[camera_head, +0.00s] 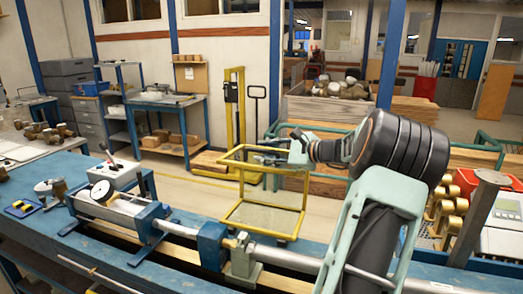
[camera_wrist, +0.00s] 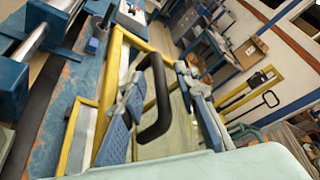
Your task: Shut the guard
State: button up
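The guard is a yellow frame (camera_head: 242,180) with clear panels. It stands raised at the far edge of the blue bench, beside the pipe rig. In the wrist view its yellow bars (camera_wrist: 111,70) run up the left side, and a black curved handle (camera_wrist: 161,95) shows in front of a clear panel. My gripper (camera_head: 264,150) is at the guard's top bar, reaching in from the right. In the wrist view my gripper (camera_wrist: 160,100) has its blue-padded fingers apart, with the handle between them. I cannot tell whether either finger touches the handle.
Brass fittings (camera_head: 449,205) stand at the right. Behind the guard are a yellow stacker (camera_head: 235,110) and open floor.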

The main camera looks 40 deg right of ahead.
jog(key=shift+w+a+f, duration=0.1)
jog(key=shift+w+f, duration=0.1)
jog(key=shift+w, duration=0.45)
grip_shut()
